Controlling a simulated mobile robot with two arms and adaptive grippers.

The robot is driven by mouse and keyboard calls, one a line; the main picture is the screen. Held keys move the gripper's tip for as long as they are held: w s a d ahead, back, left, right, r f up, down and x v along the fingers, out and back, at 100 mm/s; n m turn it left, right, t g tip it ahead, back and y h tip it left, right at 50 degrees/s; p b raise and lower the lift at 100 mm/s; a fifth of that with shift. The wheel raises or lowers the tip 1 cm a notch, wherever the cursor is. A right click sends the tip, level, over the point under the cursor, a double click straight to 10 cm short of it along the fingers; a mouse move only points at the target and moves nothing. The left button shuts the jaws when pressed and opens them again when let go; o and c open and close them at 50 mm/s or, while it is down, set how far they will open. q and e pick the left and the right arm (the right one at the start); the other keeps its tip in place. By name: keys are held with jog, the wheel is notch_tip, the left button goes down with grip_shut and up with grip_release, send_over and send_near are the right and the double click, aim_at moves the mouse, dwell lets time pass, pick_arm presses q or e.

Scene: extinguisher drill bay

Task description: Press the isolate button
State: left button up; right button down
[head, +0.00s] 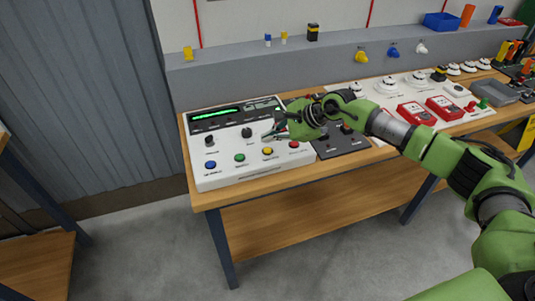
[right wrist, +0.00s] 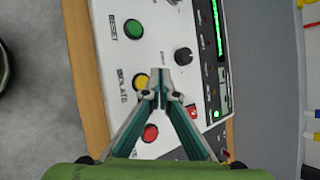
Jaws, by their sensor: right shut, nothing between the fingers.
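The white control panel (head: 228,182) lies on the wooden bench. Its front row has a blue button (head: 210,164), a green button (head: 239,157), a yellow button (head: 267,151) and a red button (head: 293,145). In the right wrist view, the label beside the yellow button (right wrist: 141,82) reads ISOLATE, partly blurred. My right gripper (head: 267,136) is shut and empty, over the panel just behind the yellow button. In the right wrist view its fingertips (right wrist: 166,72) are beside that button, toward the dark knob (right wrist: 183,55); I cannot tell their height. My left gripper is out of view.
A dark panel (head: 340,143) stands right of the white one, then a white board with red boxes (head: 416,113). A green display (head: 216,113) and dark knobs are on the panel's rear half. A grey ledge (head: 220,77) runs behind the bench. Floor in front is clear.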

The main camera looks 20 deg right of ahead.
aim_at(269, 151)
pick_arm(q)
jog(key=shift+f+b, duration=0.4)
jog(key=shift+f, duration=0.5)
pick_arm(e)
jog(key=shift+f, duration=0.95)
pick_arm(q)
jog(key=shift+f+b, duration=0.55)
pick_arm(e)
jog(key=shift+f, duration=0.4)
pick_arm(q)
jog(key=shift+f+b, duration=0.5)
pick_arm(e)
jog(key=shift+f, duration=0.5)
jog(key=shift+r, duration=0.1)
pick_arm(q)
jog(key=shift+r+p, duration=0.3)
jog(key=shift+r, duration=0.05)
pick_arm(e)
jog(key=shift+r, duration=0.8)
jog(key=shift+r+p, duration=1.2)
jog(key=shift+r, duration=1.35)
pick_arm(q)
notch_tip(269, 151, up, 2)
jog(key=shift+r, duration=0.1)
